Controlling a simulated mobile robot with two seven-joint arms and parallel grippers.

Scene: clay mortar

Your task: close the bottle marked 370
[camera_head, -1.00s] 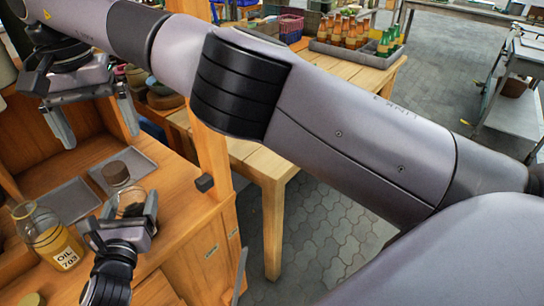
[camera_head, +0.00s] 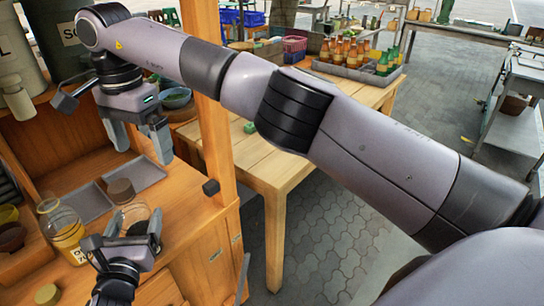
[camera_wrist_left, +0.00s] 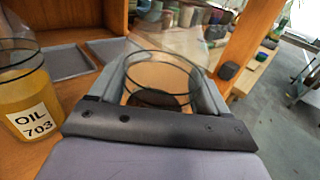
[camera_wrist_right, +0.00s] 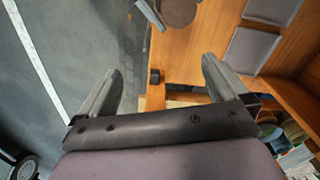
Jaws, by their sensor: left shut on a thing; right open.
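A clear, wide-mouthed glass jar (camera_head: 138,216) stands at the front right of the wooden worktop. The left wrist view shows its open round rim (camera_wrist_left: 162,57) and dark matter low inside or behind the glass. No number on it is readable. My left gripper (camera_head: 122,230) is shut around its sides. A round brown stopper or lid (camera_head: 121,190) sits just behind the jar, by the grey trays; the right wrist view shows it beside the jar (camera_wrist_right: 178,12). My right gripper (camera_head: 144,155) is open and empty, above and behind the stopper, fingers pointing down.
A bottle of yellow oil (camera_head: 64,235), labelled OIL 703 in the left wrist view (camera_wrist_left: 25,95), stands left of the jar. Grey trays (camera_head: 85,203) lie behind. A wooden post (camera_head: 212,100) rises right of my right gripper. A bottle crate (camera_head: 355,72) stands on the far table.

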